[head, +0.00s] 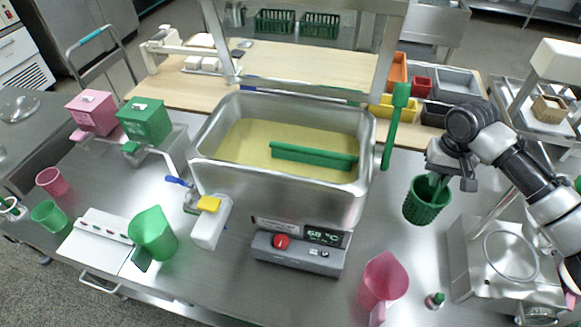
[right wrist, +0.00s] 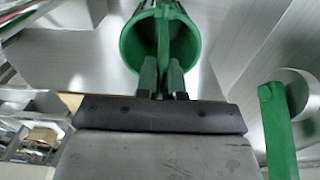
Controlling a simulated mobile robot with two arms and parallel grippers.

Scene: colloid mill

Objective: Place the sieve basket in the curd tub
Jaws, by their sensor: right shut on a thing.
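The green sieve basket (head: 424,203) hangs from my right gripper (head: 448,180), to the right of the tub and above the steel worktop. The right gripper is shut on the basket's handle, and the handle also shows between the fingers in the right wrist view (right wrist: 163,88). The basket's open top (right wrist: 150,42) faces the wrist camera. The curd tub (head: 283,188) is a large steel vat with yellowish liquid inside, in the middle of the head view. A green bar (head: 313,157) lies across the liquid. The left gripper is not in view.
A green paddle (head: 395,125) stands upright at the tub's right edge, between tub and basket. A control box (head: 298,252) sits in front of the tub. A green jug (head: 153,233) stands left.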

